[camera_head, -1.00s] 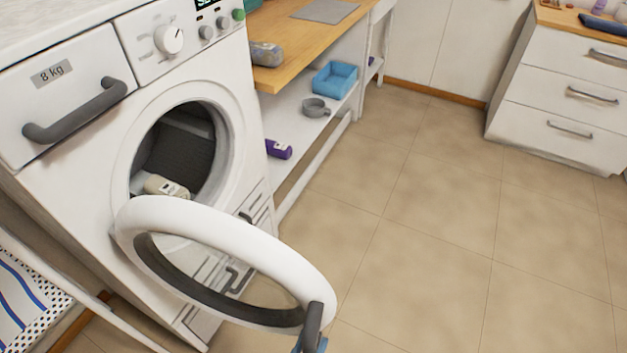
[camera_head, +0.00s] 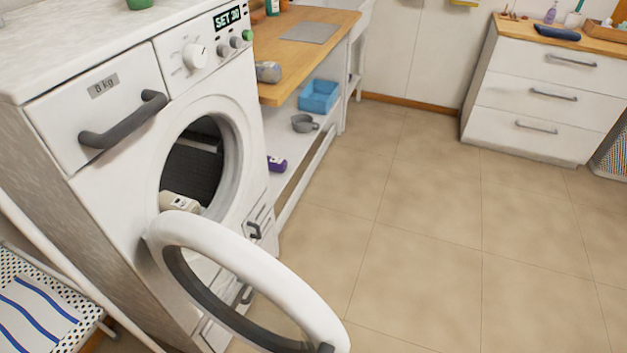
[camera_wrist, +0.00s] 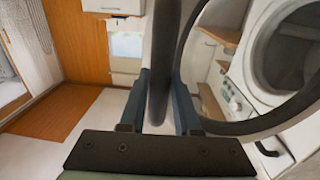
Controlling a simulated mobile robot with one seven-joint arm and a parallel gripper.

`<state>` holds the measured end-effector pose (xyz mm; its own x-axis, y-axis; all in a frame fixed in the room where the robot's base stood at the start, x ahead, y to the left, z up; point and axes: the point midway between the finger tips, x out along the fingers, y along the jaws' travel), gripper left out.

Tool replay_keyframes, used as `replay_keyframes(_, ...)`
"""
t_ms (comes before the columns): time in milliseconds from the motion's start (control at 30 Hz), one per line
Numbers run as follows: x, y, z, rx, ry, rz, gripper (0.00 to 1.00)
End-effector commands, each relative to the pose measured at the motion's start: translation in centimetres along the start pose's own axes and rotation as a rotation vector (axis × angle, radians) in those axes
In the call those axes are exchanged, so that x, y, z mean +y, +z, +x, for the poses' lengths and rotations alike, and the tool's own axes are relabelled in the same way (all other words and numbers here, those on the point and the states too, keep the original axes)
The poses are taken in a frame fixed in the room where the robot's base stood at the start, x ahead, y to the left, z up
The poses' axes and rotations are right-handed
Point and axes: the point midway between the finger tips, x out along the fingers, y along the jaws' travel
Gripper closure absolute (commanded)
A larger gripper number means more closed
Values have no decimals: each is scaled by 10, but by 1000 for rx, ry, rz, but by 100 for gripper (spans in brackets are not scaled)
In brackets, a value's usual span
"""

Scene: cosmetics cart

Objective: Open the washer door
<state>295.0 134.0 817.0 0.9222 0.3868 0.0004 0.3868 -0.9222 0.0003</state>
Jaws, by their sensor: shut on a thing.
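The white washer (camera_head: 110,150) stands at left in the head view. Its round door (camera_head: 200,230) is swung well out from the drum opening (camera_head: 192,165), and a pale item (camera_head: 180,203) shows in the opening. The dark door handle (camera_head: 326,348) is cut off by the bottom edge of the head view. In the wrist view, my gripper (camera_wrist: 160,82) is shut on the handle (camera_wrist: 163,50), with a blue finger on each side. The washer (camera_wrist: 290,55) also shows at the right there, behind the door ring (camera_wrist: 270,122). My gripper is outside the head view.
A wooden-topped bench (camera_head: 315,35) stands right of the washer, with a blue bin (camera_head: 319,96) and grey cup (camera_head: 303,123) on its shelf. A white drawer unit (camera_head: 540,95) stands at the far right. A rack with striped cloth (camera_head: 35,315) is at lower left. Tiled floor (camera_head: 420,220) between is clear.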

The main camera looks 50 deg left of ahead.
Motion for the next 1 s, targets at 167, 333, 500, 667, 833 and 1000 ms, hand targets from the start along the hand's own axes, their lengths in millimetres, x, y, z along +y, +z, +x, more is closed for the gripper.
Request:
replay_keyframes(167, -2, 0, 0, 2, -4, 1, 100)
replay_keyframes(333, -2, 0, 0, 1, -3, 1, 44)
replay_keyframes(500, -1, 0, 0, 1, -2, 1, 39)
replay_keyframes(667, -1, 0, -1, 0, -1, 1, 39)
replay_keyframes(833, -1, 2, -18, -4, -1, 1, 39)
replay_keyframes(1000, -1, 2, -54, -6, -2, 1, 39)
